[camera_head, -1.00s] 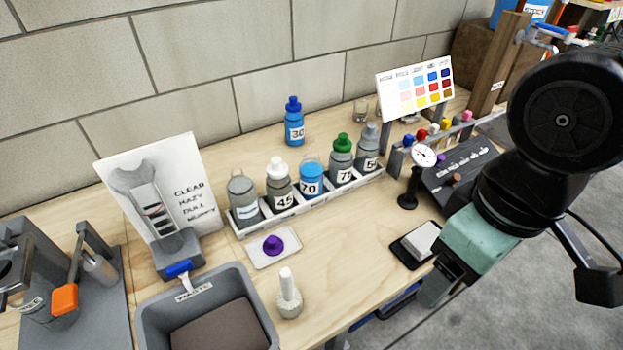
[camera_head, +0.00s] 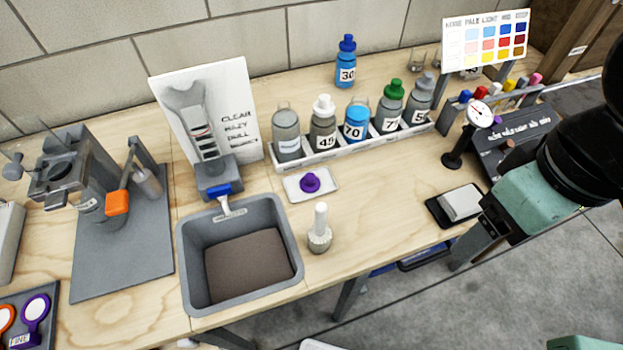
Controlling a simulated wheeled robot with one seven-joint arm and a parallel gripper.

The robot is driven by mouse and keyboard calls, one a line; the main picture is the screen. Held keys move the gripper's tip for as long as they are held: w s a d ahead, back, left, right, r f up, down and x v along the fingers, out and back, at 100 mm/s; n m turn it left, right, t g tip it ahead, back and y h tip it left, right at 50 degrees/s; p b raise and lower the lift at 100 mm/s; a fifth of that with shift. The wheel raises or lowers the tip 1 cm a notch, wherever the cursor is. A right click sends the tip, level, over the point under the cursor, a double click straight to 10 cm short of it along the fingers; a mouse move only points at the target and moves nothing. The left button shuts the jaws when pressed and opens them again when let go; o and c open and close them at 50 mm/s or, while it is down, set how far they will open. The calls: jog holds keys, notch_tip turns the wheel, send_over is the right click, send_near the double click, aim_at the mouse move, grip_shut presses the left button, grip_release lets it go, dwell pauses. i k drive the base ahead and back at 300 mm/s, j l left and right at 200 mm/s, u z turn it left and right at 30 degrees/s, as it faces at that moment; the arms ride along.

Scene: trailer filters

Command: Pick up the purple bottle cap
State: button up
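The purple bottle cap (camera_head: 310,182) sits on a small white tray (camera_head: 326,194) on the wooden bench, in front of the bottle rack. Nothing covers it. My gripper (camera_head: 468,262) is at the right, below the teal part of my arm, beyond the front edge of the bench. It is well to the right of the cap and apart from it. Its fingertips are too dark and small to tell whether they are open or shut.
A rack (camera_head: 340,152) of several numbered bottles stands behind the cap. A grey bin (camera_head: 190,270) lies to the left front. A dial gauge (camera_head: 480,114) and a black pad (camera_head: 438,212) are at the right.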

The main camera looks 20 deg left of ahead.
aim_at(310, 183)
jog(key=u, duration=0.55)
jog(key=j+u, duration=0.45)
jog(key=u, duration=0.3)
jog(key=j+u, duration=0.35)
jog(key=l, duration=0.1)
